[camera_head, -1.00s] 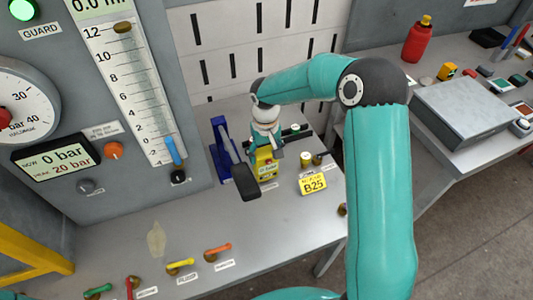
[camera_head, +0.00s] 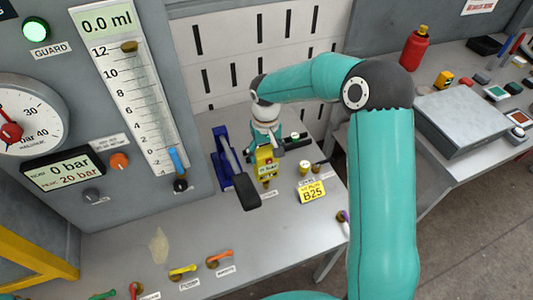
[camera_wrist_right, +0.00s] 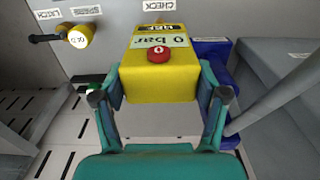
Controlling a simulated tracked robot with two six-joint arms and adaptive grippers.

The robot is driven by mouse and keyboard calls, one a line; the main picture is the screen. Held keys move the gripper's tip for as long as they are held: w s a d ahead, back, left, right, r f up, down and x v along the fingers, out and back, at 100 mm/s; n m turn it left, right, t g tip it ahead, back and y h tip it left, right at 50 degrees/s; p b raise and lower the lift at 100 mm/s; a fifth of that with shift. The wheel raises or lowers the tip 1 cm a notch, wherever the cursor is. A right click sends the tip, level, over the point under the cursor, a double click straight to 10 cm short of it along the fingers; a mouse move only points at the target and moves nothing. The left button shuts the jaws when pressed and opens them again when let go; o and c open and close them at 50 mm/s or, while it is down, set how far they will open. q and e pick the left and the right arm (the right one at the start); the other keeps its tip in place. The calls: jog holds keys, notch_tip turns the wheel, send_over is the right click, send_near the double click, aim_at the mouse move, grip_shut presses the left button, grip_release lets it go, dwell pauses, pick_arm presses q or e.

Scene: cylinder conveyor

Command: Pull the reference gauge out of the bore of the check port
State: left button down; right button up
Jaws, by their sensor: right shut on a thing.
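The reference gauge is a yellow box (camera_head: 266,162) with a small display reading 0 bar. In the right wrist view the gauge (camera_wrist_right: 158,82) shows a red button on its face. My right gripper (camera_wrist_right: 160,92) is shut on it, one finger on each side. In the head view this gripper (camera_head: 268,145) is partly hidden by its own wrist. A brass-coloured part (camera_head: 267,184) shows just under the gauge, above the check port's label. The bore itself is hidden, so I cannot tell how deep any stem sits. My left gripper is not in view.
A blue stand with a black-handled lever (camera_head: 245,190) is close at the gauge's left. Several coloured levers (camera_head: 183,271) line the front of the bench. A slotted white panel (camera_head: 250,45) stands behind.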

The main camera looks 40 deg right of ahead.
jog(key=shift+r+p, duration=0.9)
jog(key=shift+r, duration=0.8)
jog(key=shift+s, duration=0.1)
